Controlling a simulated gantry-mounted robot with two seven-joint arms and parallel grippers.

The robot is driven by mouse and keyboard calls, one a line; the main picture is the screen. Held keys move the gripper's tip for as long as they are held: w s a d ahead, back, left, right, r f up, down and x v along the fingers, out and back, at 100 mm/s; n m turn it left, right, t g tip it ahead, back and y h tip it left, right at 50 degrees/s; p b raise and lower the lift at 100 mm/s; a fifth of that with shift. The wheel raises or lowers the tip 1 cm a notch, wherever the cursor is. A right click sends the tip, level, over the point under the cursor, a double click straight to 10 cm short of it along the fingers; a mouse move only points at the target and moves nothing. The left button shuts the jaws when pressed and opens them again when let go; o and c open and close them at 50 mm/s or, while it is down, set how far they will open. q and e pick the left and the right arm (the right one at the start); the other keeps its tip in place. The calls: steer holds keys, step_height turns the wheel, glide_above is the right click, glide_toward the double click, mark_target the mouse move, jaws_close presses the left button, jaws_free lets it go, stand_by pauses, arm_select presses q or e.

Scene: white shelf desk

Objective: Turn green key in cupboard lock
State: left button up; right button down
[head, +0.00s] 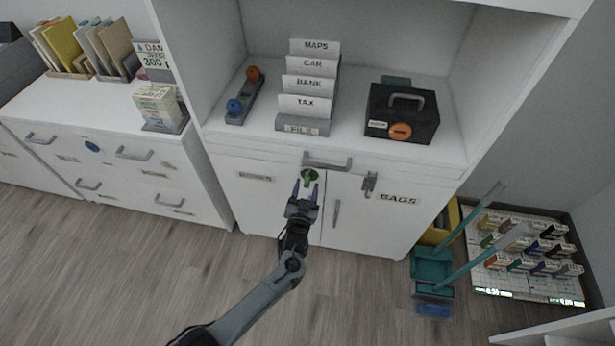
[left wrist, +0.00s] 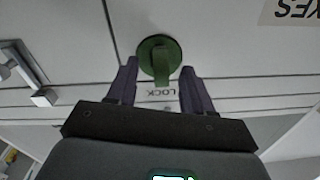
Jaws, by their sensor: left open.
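The green key (head: 308,175) sits at the lock on the front of the white cupboard (head: 361,221), just under the top drawer handle. My left gripper (head: 306,190) is open in front of the cupboard. In the left wrist view its two purple fingers (left wrist: 158,90) stand on either side of the key's grip, with gaps visible. My right gripper is not in view.
A drawer handle (head: 327,163) and a metal latch (head: 369,184) are close to the key. The shelf above holds a file rack (head: 303,123) and a black box (head: 401,113). Teal bins (head: 432,268) stand at the right; the floor in front is clear.

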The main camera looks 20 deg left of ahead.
arm_select(q)
steer(key=shift+s+d+p, duration=0.2)
steer(key=shift+s+p, duration=0.35)
steer(key=shift+s, duration=0.4)
steer(key=shift+s+d+p, duration=0.15)
steer(key=shift+s+p, duration=0.4)
steer(key=shift+s, duration=0.35)
